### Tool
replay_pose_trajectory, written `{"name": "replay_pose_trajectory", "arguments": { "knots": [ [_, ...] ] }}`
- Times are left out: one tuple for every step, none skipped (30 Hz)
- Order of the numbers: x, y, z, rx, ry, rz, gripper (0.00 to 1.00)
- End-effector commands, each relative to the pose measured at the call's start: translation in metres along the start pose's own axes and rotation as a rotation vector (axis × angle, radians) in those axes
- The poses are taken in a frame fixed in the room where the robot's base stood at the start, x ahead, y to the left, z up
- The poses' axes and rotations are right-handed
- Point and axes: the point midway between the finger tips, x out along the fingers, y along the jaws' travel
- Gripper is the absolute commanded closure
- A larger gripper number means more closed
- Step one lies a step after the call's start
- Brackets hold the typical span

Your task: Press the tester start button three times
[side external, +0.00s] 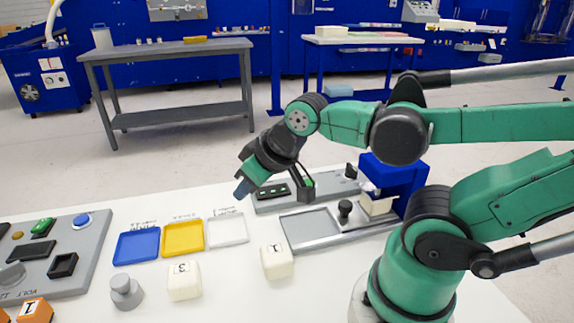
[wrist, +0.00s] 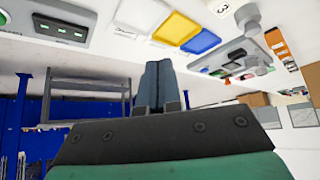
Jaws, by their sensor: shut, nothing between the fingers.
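The foam tester (side external: 395,185) has a blue press frame at the right of the white table, with a cream block under it. Its grey base carries a dark panel with small green lit marks (side external: 272,192), a small dark knob (side external: 350,172) and a black knob (side external: 345,208). My gripper (side external: 241,190) is shut and empty, tilted down to the left, above the table just left of the lit panel. In the wrist view its fingers (wrist: 160,85) lie together, and the lit panel (wrist: 62,30) shows at upper left. No contact is visible.
A blue tray (side external: 137,247), a yellow tray (side external: 183,238) and a white tray (side external: 227,230) lie left of the tester. Cream blocks (side external: 185,282) (side external: 277,262) and a grey weight (side external: 126,292) stand in front. A grey control panel (side external: 85,255) with a blue button is far left.

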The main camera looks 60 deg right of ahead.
Motion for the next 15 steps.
{"name": "replay_pose_trajectory", "arguments": {
  "knots": [
    [0.0, 0.001, 0.0, 0.004, -0.001, 0.001, 1.0],
    [0.0, 0.002, -0.001, 0.01, -0.002, 0.002, 1.0],
    [0.001, 0.005, -0.002, 0.024, -0.004, 0.005, 1.0],
    [0.001, 0.008, -0.003, 0.04, -0.007, 0.007, 1.0],
    [0.002, 0.012, -0.004, 0.06, -0.01, 0.012, 1.0],
    [0.002, 0.019, -0.006, 0.094, -0.015, 0.018, 1.0],
    [0.003, 0.026, -0.007, 0.126, -0.019, 0.023, 1.0],
    [0.004, 0.034, -0.009, 0.163, -0.024, 0.028, 1.0],
    [0.005, 0.046, -0.011, 0.217, -0.03, 0.035, 1.0],
    [0.006, 0.056, -0.013, 0.26, -0.033, 0.041, 1.0],
    [0.007, 0.066, -0.014, 0.306, -0.035, 0.045, 1.0],
    [0.008, 0.081, -0.015, 0.369, -0.037, 0.05, 1.0],
    [0.008, 0.092, -0.016, 0.416, -0.036, 0.054, 1.0],
    [0.008, 0.104, -0.016, 0.462, -0.034, 0.057, 1.0],
    [0.009, 0.119, -0.016, 0.521, -0.03, 0.06, 1.0]
  ]
}}
